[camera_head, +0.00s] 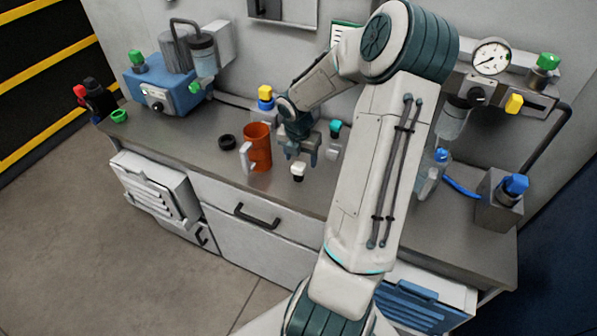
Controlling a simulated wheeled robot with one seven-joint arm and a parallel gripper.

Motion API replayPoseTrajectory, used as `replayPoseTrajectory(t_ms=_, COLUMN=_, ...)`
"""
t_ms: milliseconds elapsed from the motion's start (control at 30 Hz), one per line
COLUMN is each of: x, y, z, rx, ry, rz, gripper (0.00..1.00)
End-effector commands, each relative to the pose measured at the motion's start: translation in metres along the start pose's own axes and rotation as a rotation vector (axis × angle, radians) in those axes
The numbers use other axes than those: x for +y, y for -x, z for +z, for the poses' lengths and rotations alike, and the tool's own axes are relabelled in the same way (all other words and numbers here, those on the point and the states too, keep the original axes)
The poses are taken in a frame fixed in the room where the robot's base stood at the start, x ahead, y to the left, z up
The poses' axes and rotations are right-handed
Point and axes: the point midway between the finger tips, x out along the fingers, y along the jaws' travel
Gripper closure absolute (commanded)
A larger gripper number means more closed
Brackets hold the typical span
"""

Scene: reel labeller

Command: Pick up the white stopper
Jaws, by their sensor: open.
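The white stopper (298,168) stands on the grey counter near its front edge, just right of the orange mug. It has a white top and a dark lower part. My gripper (300,156) hangs above and slightly behind the stopper in the picture, pointing down. Its fingers are apart and nothing shows between them. I cannot tell the exact height gap between fingertips and stopper.
An orange mug (260,148) with a pale handle stands close left of my gripper. A black ring (227,142) lies further left. A teal-capped item (335,128) is close right. A yellow-capped bottle (265,97) stands behind. Bare counter (185,145) shows at left.

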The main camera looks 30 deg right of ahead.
Motion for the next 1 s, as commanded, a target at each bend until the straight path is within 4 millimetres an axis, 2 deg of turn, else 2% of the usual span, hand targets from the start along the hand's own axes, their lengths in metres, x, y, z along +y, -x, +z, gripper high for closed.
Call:
replayPoseTrajectory(t_ms=233, x=0.003, y=-0.018, z=-0.002, rx=0.002, ry=0.002, rz=0.0, gripper=0.38)
replayPoseTrajectory(t_ms=500, x=0.007, y=-0.055, z=-0.005, rx=0.002, ry=-0.001, rz=-0.002, gripper=0.38)
replayPoseTrajectory(t_ms=833, x=0.007, y=-0.061, z=-0.005, rx=-0.001, ry=-0.001, rz=-0.001, gripper=0.38)
replayPoseTrajectory(t_ms=1000, x=0.007, y=-0.061, z=-0.005, rx=-0.001, ry=-0.001, rz=-0.001, gripper=0.85)
